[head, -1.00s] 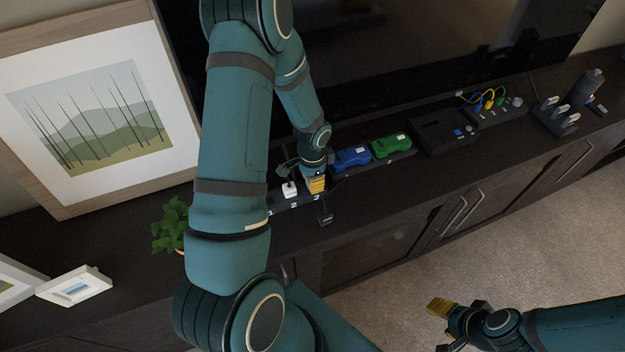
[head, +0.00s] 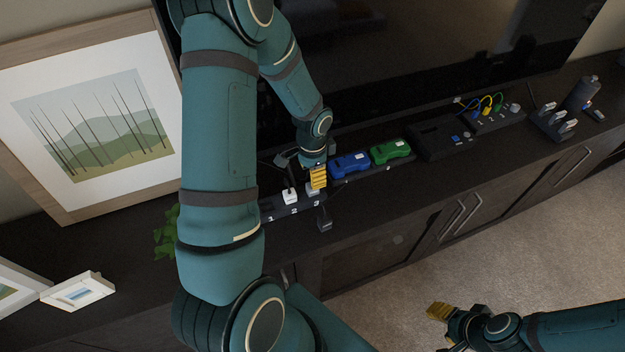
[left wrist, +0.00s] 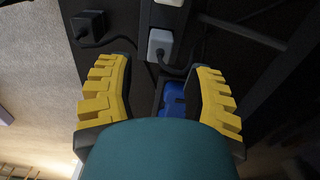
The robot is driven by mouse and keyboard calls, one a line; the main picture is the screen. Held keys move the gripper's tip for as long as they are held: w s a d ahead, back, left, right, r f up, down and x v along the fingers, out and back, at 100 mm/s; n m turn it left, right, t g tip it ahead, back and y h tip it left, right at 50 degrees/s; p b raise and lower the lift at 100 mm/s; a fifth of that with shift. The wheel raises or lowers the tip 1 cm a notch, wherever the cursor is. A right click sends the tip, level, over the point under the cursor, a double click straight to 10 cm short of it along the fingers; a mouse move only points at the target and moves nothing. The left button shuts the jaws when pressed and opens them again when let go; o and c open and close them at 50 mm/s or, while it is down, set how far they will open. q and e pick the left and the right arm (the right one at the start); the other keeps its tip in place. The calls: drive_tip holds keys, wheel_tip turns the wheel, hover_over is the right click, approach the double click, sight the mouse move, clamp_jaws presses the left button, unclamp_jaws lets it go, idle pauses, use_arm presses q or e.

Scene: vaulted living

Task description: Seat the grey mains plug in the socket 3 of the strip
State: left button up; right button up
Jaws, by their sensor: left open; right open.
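The grey mains plug (head: 312,189) stands on the dark strip (head: 272,208) at the socket marked 3. It also shows in the left wrist view (left wrist: 160,44), with its cord running off. I cannot tell whether it is pushed fully down. My left gripper (head: 317,178) is just above it; its open yellow fingers (left wrist: 160,100) are apart and hold nothing. A white plug (head: 290,196) is in the strip at socket 2, beside the grey one. Socket 1 is partly hidden by my left arm. My right gripper (head: 440,325) is open and empty over the carpet.
A black plug (head: 324,221) lies on the cabinet top in front of the strip. Blue (head: 350,165) and green (head: 391,151) blocks sit right of the strip. The dark television screen stands behind. A framed picture (head: 95,125) and a plant (head: 166,235) are at left.

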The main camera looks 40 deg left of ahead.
use_arm(q)
wheel_tip(320, 180, up, 6)
drive_tip(key=s+d+f+n+h, duration=0.1)
drive_tip(key=d+f, duration=0.3)
drive_tip(key=d, duration=0.4)
drive_tip(key=s+d+f+n+t+h, duration=0.1)
drive_tip(key=s+d+f+n, duration=0.2)
drive_tip(key=d, duration=0.6)
drive_tip(key=s+d+f+n+h, duration=0.2)
drive_tip(key=s+d+f+n, duration=0.1)
drive_tip(key=d, duration=0.6)
wheel_tip(320, 180, down, 2)
drive_tip(key=shift+s+f+p, duration=0.25)
drive_tip(key=shift+s+p, duration=0.2)
drive_tip(key=shift+s, duration=0.3)
drive_tip(key=shift+d+t, duration=0.1)
drive_tip(key=shift+t, duration=0.2)
drive_tip(key=shift+c, duration=0.5)
